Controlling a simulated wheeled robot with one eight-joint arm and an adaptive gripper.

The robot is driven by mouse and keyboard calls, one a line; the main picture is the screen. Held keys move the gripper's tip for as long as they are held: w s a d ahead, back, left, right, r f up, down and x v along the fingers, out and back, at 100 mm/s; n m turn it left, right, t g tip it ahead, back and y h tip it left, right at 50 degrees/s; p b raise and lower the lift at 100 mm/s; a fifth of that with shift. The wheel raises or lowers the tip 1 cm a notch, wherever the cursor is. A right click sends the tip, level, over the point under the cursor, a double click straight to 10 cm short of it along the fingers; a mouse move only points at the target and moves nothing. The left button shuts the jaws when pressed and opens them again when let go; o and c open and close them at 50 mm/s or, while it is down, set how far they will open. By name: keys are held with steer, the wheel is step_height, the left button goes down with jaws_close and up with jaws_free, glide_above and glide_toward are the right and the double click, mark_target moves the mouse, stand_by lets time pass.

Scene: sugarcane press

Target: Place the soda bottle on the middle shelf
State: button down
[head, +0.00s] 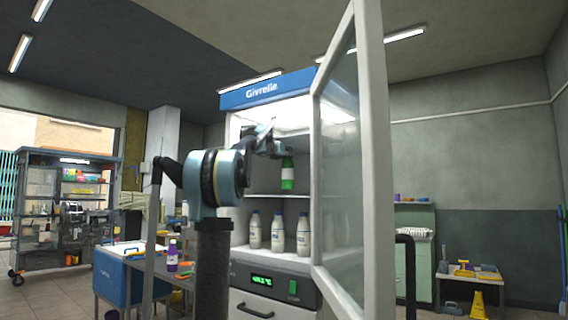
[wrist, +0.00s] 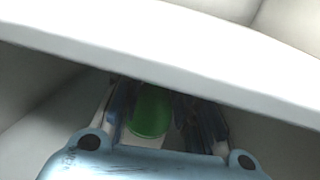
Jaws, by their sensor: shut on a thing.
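The green soda bottle (head: 288,175) is upright inside the open fridge, with a white band around it. Its base is close to the wire shelf (head: 262,196), and I cannot tell whether they touch. My gripper (head: 284,153) is shut on the bottle's upper part from above. In the wrist view, the round green bottle (wrist: 152,112) sits between the dark fingers of my gripper (wrist: 158,108). A pale shelf or panel edge (wrist: 180,55) crosses that view above the fingers. The bottle's lower part is hidden there.
The fridge (head: 262,92) has its glass door (head: 340,160) swung open on the right, near my arm. Several white bottles (head: 278,232) stand on the shelf below. A blue-fronted counter (head: 120,280) and a purple bottle (head: 172,256) are to the left.

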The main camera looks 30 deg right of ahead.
steer(key=shift+s+f, duration=0.1)
steer(key=shift+f, duration=1.3)
steer(key=c, duration=1.2)
jaws_free()
steer(key=shift+a, duration=0.1)
steer(key=v, duration=1.1)
steer(key=shift+s+a, duration=0.1)
steer(key=shift+a, duration=0.3)
